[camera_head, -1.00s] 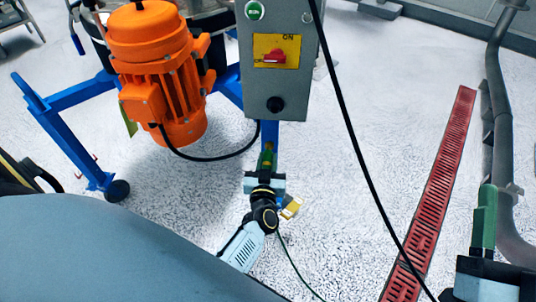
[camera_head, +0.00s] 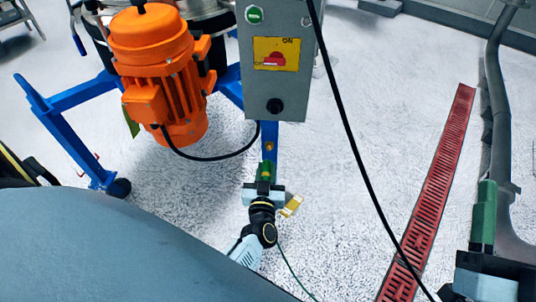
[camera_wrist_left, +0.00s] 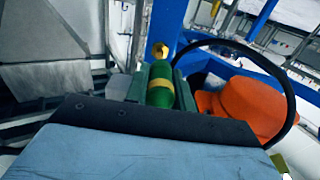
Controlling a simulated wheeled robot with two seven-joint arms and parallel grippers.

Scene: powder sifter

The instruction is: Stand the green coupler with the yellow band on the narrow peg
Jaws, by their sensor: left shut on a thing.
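The green coupler with the yellow band (camera_wrist_left: 160,82) is between the green fingers of my left gripper (camera_wrist_left: 158,90) in the left wrist view. In the head view my left gripper (camera_head: 265,176) is shut on the coupler (camera_head: 265,170), in front of the blue post. A small brass-coloured round part (camera_head: 268,147) shows on the blue post just above the coupler. It also shows beyond the coupler in the left wrist view (camera_wrist_left: 160,50), apart from it. I cannot tell whether this is the narrow peg. My right gripper (camera_head: 484,215) is at the lower right, its finger gap unclear.
An orange motor (camera_head: 160,75) on a blue frame stands left of the post. A grey switch box (camera_head: 275,85) hangs above my left gripper. A black cable (camera_head: 360,170) crosses the view. A red floor grate (camera_head: 437,170) and pipe lie right; the floor between is clear.

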